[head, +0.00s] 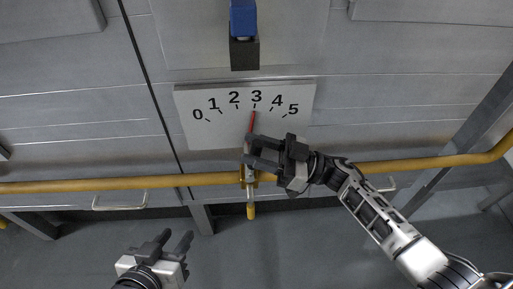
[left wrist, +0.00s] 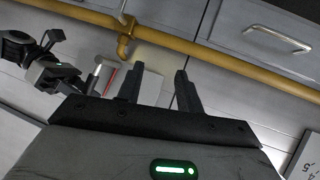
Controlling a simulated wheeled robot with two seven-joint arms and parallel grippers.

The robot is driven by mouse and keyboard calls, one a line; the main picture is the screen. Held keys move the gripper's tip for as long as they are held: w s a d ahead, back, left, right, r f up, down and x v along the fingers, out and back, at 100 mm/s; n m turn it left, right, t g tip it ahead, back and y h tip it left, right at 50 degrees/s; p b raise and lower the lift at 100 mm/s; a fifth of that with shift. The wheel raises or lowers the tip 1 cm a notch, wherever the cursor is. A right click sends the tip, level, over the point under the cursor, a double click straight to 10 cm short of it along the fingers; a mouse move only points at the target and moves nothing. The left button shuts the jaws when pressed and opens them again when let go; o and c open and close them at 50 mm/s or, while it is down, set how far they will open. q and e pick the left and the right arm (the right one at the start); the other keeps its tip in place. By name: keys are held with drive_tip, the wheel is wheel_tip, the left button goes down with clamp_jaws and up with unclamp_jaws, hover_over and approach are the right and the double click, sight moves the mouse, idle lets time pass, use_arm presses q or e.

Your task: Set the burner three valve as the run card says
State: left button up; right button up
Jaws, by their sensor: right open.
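A pale scale plate (head: 295,130) numbered 0 to 5 is on the grey panel in the head view. Its red pointer (head: 252,122) points at about 3. Below it, a brass valve (head: 249,178) sits on the yellow pipe, with a yellow-tipped handle (head: 251,211) hanging down. My right gripper (head: 248,151) is open, its fingers reaching left at the pointer's lower part; contact cannot be told. My left gripper (head: 177,239) is open and empty at the lower left, below the pipe. Its parted fingers show in the left wrist view (left wrist: 158,86). I see no readable run card.
The yellow pipe (head: 90,186) runs across the panel. A blue piece (head: 243,18) on a dark block is above the plate. A drawer handle (head: 120,203) is at left. Another scale plate (left wrist: 305,160) shows at the left wrist view's lower right.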

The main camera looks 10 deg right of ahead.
drive_tip(key=b+v, duration=0.2)
drive_tip(key=v, duration=1.4)
drive_tip(key=shift+a+r, duration=0.1)
drive_tip(key=shift+a, duration=0.05)
